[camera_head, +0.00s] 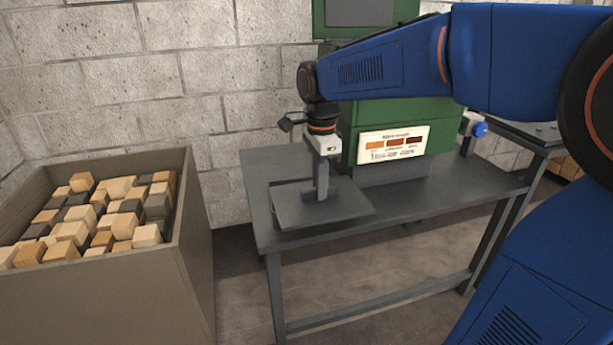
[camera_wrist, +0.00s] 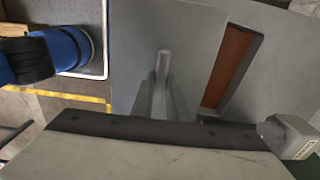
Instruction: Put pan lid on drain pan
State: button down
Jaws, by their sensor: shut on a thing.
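The pan lid (camera_head: 348,203) is a flat grey plate with an upright handle. My gripper (camera_head: 321,192) is shut on its handle, above the workbench in the head view. The wrist view also shows the lid (camera_wrist: 195,50) below my gripper (camera_wrist: 163,88). The drain pan (camera_wrist: 244,72) shows as a dark-rimmed strip with a reddish-brown inside along the lid's right edge; the lid hides the rest of it. The lid overlaps the pan but is offset to the left in the wrist view. I cannot tell whether they touch.
The dark grey workbench (camera_head: 430,205) carries a green machine (camera_head: 395,125) with a labelled panel close behind my gripper. A large bin (camera_head: 190,235) of wooden blocks stands at the left. A block wall is behind. A yellow floor line (camera_wrist: 70,98) shows in the wrist view.

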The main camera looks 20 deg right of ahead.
jog(key=w+f, duration=0.3)
jog(key=w, duration=0.8)
jog(key=shift+w+f, duration=0.2)
jog(key=shift+f, duration=0.05)
jog(key=shift+f, duration=0.1)
jog(key=c, duration=1.7)
grip_release()
jog(key=shift+c, duration=0.2)
